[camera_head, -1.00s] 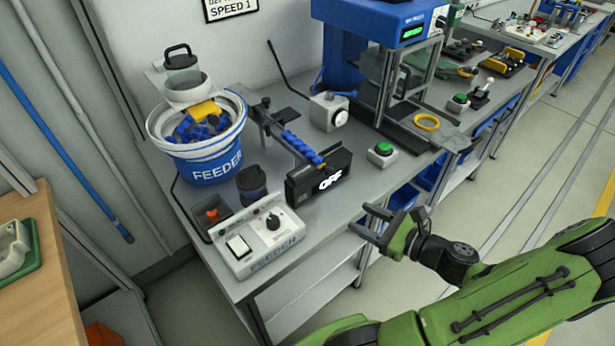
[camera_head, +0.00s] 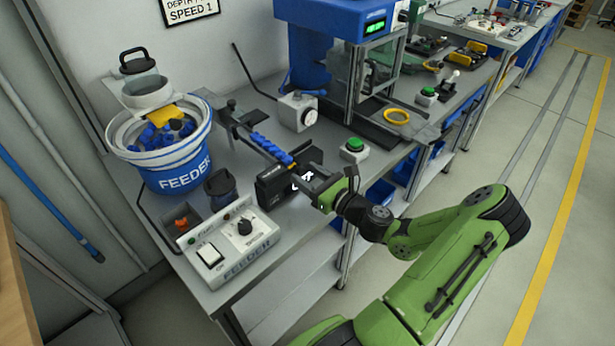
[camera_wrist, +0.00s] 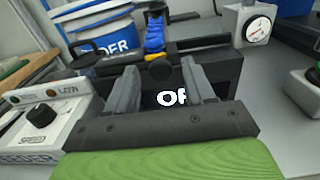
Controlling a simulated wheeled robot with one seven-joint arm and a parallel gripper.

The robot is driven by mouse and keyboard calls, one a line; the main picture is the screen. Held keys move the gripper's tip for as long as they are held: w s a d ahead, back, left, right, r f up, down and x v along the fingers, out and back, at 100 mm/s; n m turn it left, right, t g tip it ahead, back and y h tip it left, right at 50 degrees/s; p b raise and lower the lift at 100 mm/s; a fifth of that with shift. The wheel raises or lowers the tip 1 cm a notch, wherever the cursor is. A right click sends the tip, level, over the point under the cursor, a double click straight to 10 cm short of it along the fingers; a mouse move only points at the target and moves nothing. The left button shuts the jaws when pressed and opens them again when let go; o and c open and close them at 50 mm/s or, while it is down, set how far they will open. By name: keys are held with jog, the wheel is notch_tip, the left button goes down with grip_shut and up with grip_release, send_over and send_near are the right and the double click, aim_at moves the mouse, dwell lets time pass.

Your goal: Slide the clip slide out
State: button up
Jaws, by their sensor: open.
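A row of blue clips (camera_head: 268,147) sits on a narrow rail that runs from the feeder bowl (camera_head: 170,165) to a black box (camera_head: 270,193) with white "OFF" lettering. A small yellow piece shows at the rail's box end. In the wrist view a round dark knob (camera_wrist: 160,70) shows at the end of the blue clips (camera_wrist: 154,35). It may be the clip slide; I cannot tell for sure. My gripper (camera_head: 312,188) is open in front of the black box and hides part of its lettering. In the wrist view its fingers stand either side of the knob, with no clear contact.
A feeder control box (camera_head: 232,245) with a switch and knob stands at the bench's front left. A green button box (camera_head: 354,150) is right of my gripper. A grey gauge box (camera_head: 298,112) stands behind, and a blue press (camera_head: 330,20) at the back.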

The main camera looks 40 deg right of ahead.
jog(key=shift+w, duration=0.2)
grip_shut()
dwell(0.3)
